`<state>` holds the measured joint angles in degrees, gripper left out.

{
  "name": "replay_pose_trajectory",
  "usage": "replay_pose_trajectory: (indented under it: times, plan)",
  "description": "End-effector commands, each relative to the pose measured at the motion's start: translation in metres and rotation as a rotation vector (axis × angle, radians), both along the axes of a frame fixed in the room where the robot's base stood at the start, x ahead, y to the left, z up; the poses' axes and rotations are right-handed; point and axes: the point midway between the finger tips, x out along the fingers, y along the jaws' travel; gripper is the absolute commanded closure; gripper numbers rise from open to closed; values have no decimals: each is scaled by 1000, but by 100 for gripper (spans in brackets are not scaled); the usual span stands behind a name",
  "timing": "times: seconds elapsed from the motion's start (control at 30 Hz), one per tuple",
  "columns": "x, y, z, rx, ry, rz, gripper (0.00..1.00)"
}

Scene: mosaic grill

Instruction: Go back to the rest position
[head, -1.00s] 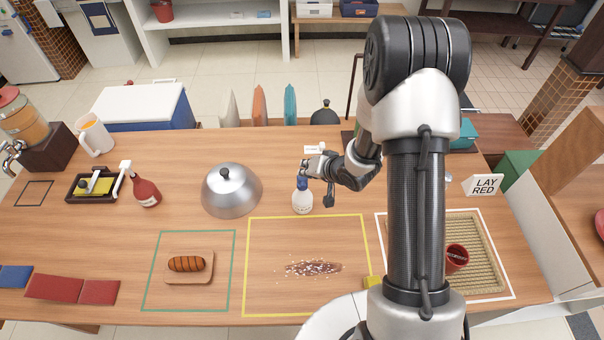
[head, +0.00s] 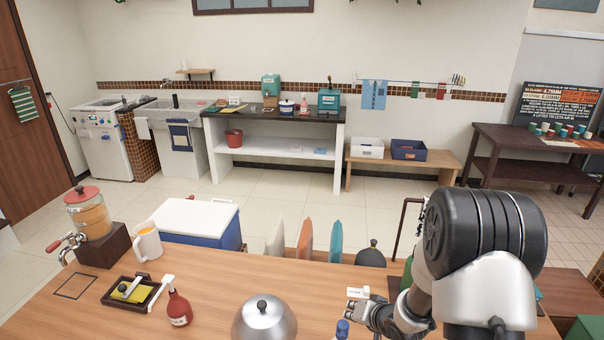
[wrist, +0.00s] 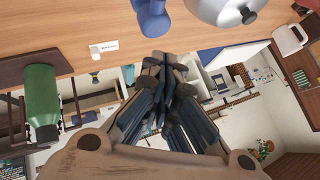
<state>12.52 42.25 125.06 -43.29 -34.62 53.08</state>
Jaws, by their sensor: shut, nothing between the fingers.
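My gripper (head: 352,309) is at the lower right of the head view, above the far part of the wooden table (head: 215,286). In the wrist view my gripper (wrist: 168,62) has its fingers together with nothing between them. A blue-capped bottle (head: 342,328) stands just below and left of it, mostly cut off by the head view's lower edge. Its blue top also shows in the wrist view (wrist: 153,17), apart from the fingers.
A metal dome (head: 264,322), a red bottle (head: 179,308) and a sauce tray (head: 125,294) stand left of my gripper. A small white card (head: 358,292) is close behind it. A green bottle (wrist: 40,95) shows in the wrist view. A cooler (head: 200,222) stands beyond the table.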

Motion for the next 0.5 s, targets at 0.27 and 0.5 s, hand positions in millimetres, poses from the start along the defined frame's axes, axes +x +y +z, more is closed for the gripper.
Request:
replay_pose_trajectory:
  times: [0.27,0.5]
  plan:
    - [-21,-36,104,-304,9,-31,100]
    - [-96,-44,178,-462,90,-37,100]
